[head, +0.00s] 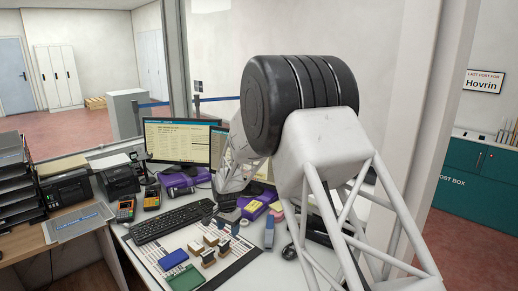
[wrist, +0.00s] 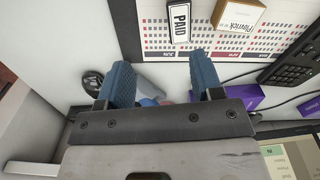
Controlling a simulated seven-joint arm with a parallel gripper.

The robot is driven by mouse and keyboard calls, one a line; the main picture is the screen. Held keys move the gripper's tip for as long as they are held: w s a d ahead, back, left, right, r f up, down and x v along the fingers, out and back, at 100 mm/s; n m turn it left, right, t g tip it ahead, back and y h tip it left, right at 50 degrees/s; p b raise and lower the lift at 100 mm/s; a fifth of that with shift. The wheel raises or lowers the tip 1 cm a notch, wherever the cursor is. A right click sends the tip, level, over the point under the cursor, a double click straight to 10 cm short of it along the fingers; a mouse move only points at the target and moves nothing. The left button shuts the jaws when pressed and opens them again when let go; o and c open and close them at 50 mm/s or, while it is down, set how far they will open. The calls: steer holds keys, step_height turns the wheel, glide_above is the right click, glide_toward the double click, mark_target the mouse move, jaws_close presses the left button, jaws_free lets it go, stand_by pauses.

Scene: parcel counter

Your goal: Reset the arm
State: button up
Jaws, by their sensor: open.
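My gripper shows in the wrist view (wrist: 163,76), its two blue ribbed fingers spread apart over the counter. No object is gripped between the fingers. A pale grey and blue thing (wrist: 152,80) lies below the gap, partly hidden by the gripper body. A stamp marked PAID (wrist: 179,22) lies beyond the fingertips on a printed calendar mat (wrist: 155,46). In the head view my arm is bent over the counter, and its large black joint and white link hide much of the right side.
A keyboard (head: 172,222), monitor (head: 178,140), several stamps, a blue ink pad (head: 173,260) and a green pad (head: 185,278) crowd the counter (head: 135,268). Card terminals (head: 126,210) and printers (head: 118,180) stand left. A purple box (wrist: 224,101) is close to the right finger.

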steer(key=s+d+r+n+t, duration=0.1)
steer(key=s+d+r+n, duration=0.2)
steer(key=s+d+r, duration=2)
steer(key=s+d+r+n, duration=0.1)
steer(key=s+d, duration=0.1)
steer(key=s, duration=0.7)
steer(key=s+d+r+n+t, duration=0.1)
steer(key=s+d, duration=0.2)
steer(key=s, duration=0.7)
steer(key=s+d+r+n, duration=0.1)
steer(key=s+d, duration=0.2)
steer(key=s, duration=0.6)
steer(key=shift+s+d, duration=0.2)
steer(key=shift+s, duration=0.05)
